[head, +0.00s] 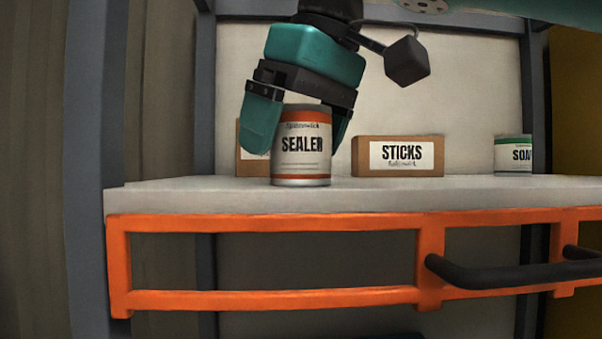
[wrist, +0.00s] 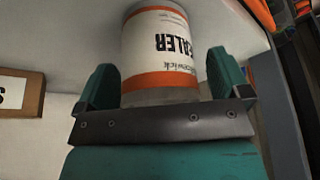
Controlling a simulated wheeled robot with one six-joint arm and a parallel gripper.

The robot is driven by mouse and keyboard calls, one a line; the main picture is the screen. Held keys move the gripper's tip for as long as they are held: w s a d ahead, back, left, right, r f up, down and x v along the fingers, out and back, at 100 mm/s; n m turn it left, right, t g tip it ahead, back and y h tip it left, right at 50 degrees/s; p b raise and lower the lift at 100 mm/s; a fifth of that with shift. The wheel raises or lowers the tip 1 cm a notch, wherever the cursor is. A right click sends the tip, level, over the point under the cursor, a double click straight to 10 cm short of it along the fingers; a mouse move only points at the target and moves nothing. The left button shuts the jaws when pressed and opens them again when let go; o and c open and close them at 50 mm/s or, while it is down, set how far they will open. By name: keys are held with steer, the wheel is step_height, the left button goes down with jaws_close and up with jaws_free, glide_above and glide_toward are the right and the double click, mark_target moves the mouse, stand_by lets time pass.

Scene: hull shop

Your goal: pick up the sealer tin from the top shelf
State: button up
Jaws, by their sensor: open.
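The sealer tin (head: 302,150) is a white can with orange bands and black SEALER lettering. It stands upright near the front edge of the top shelf (head: 200,196). My gripper (head: 300,135) comes down over it from above, with one teal finger on each side of the tin. In the wrist view the tin (wrist: 160,50) sits between the two open fingers (wrist: 160,85), with a small gap visible on the left side. Contact on the right finger is hard to tell.
A brown STICKS box (head: 397,156) stands to the right of the tin. Another brown box (head: 250,163) is partly hidden behind my left finger. A white and green tin (head: 513,153) stands further right. An orange rail (head: 270,222) and black handle (head: 510,272) run below the shelf front.

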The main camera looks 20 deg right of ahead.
steer(key=shift+r, duration=0.1)
steer(key=c, duration=1.2)
